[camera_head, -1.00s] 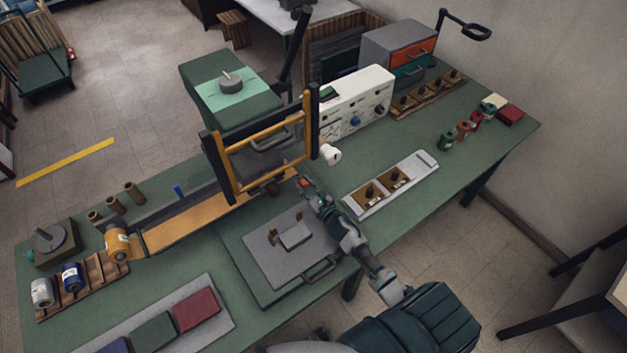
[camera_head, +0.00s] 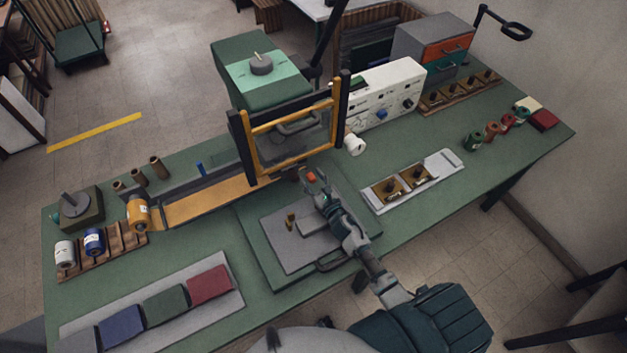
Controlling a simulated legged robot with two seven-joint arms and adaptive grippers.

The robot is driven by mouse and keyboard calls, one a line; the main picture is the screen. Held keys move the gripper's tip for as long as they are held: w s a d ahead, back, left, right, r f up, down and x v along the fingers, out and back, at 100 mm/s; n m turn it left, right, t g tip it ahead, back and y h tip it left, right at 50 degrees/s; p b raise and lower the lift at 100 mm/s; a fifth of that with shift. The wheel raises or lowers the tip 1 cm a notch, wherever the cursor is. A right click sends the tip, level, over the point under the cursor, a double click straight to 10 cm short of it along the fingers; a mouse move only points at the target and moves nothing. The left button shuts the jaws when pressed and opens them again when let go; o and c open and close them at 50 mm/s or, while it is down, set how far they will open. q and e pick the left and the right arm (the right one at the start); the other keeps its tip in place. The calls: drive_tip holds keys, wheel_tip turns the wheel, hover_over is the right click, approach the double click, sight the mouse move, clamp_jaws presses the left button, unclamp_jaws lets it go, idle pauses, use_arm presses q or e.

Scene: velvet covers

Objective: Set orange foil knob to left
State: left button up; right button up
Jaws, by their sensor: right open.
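My right gripper (camera_head: 315,187) is open above the far part of the grey plate (camera_head: 281,253), just in front of the press frame (camera_head: 290,145). A small orange-red patch (camera_head: 311,177) shows at its tips; I cannot tell whether it is part of the gripper or a knob behind it. A white control box (camera_head: 381,96) stands right of the press, with a blue knob (camera_head: 381,113) and a dark knob (camera_head: 407,104), apart from the gripper. An orange foil roll (camera_head: 138,211) sits at the left. No knob clearly reads as orange. My left gripper is not in view.
A white round handle (camera_head: 354,144) sticks out at the press's right. A light tray (camera_head: 445,164) with brass-coloured blocks lies right of my arm. A grey board (camera_head: 228,309) with coloured pads is front left. Green table (camera_head: 205,250) is bare between board and plate.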

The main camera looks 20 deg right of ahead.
drive_tip(key=s, duration=0.8)
drive_tip(key=s+d, duration=0.1)
drive_tip(key=s, duration=0.3)
